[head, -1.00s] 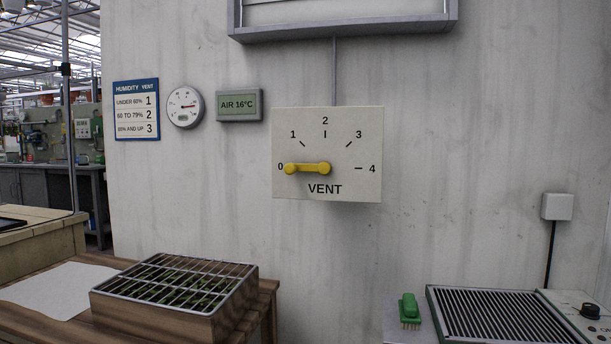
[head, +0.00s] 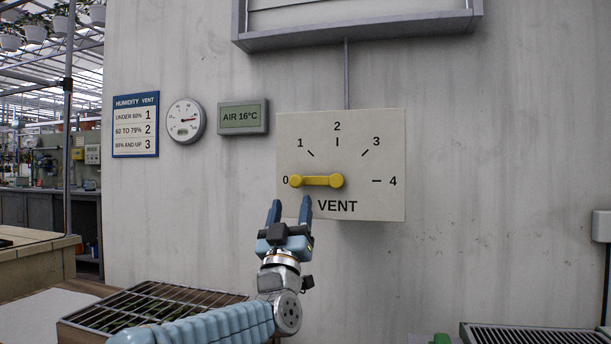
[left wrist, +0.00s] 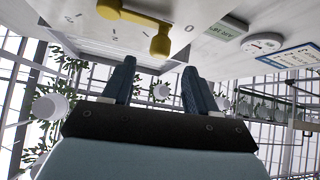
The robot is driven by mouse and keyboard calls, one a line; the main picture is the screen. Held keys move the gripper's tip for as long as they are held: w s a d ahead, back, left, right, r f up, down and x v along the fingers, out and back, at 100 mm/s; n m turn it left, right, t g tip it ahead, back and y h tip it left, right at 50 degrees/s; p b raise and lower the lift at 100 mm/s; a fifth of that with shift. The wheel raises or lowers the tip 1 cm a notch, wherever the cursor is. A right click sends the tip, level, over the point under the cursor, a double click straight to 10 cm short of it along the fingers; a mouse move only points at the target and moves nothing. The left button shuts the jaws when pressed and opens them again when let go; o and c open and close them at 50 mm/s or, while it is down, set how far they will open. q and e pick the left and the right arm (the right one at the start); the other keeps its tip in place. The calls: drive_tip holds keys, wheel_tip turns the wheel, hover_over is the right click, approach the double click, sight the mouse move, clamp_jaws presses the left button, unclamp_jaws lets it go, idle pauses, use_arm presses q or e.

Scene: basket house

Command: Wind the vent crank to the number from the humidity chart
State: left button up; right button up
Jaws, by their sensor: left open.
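The yellow vent crank (head: 317,181) lies level on the vent panel (head: 390,150), its knob end at 0 on a scale of 0 to 4. The humidity chart (head: 136,125) reads under 60% 1, 60 to 79% 2, and a last row 3. The round gauge (head: 185,121) has a red needle pointing right; its figures are too small to read. My left gripper (head: 290,208) is open and empty just below the crank's knob. In the left wrist view the crank (left wrist: 135,24) shows beyond the open fingers (left wrist: 160,85). My right gripper is not in view.
An air display (head: 243,117) reading 16°C hangs between gauge and panel. A tray with a wire grid (head: 150,305) stands on the bench at lower left. A ribbed heater-like plate (head: 530,338) is at lower right.

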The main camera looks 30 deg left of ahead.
sight(295, 185)
use_arm(q)
drive_tip(key=p+x, duration=0.2)
drive_tip(key=x, duration=0.7)
drive_tip(key=shift+p, duration=0.35)
drive_tip(key=shift+w+a+r, duration=0.15)
drive_tip(key=shift+w+r, duration=0.2)
drive_tip(key=shift+w, duration=0.1)
clamp_jaws()
